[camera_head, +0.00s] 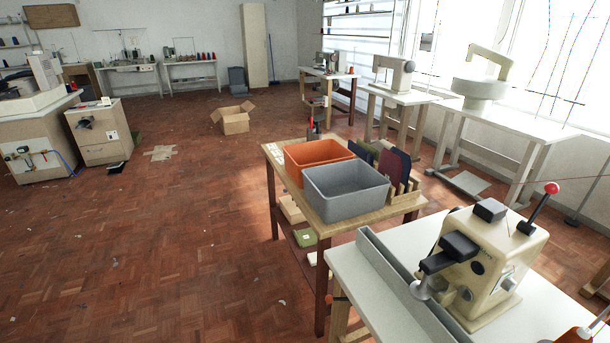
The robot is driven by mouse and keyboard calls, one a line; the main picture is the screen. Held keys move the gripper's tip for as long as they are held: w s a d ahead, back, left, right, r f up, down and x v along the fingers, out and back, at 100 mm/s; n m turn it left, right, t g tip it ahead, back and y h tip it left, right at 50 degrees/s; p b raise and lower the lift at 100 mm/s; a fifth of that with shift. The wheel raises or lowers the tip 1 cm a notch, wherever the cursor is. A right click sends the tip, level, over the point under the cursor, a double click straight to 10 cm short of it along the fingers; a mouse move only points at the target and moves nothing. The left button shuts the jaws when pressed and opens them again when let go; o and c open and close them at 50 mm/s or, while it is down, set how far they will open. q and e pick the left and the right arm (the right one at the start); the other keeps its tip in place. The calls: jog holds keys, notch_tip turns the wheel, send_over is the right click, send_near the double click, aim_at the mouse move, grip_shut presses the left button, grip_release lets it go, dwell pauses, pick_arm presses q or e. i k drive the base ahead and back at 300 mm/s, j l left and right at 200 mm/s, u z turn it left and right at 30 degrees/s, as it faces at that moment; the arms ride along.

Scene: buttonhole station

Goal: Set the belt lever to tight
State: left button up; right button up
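A cream buttonhole machine (487,262) with black parts stands on a white-topped table (365,290) at the lower right. A lever with a red ball knob (551,188) rises from a black base at the machine's top right. The lever leans up and to the right. No marks for tight or loose can be read here, and I cannot tell its setting. Neither of my grippers is in view.
A wooden table (273,150) left of the machine holds an orange bin (310,151), a grey bin (345,195) and a rack of dark folded pieces (395,166). A grey rail (395,285) runs along the white table. Open parquet floor (160,240) lies to the left.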

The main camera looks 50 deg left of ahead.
aim_at(329, 299)
jog(key=u, duration=1.35)
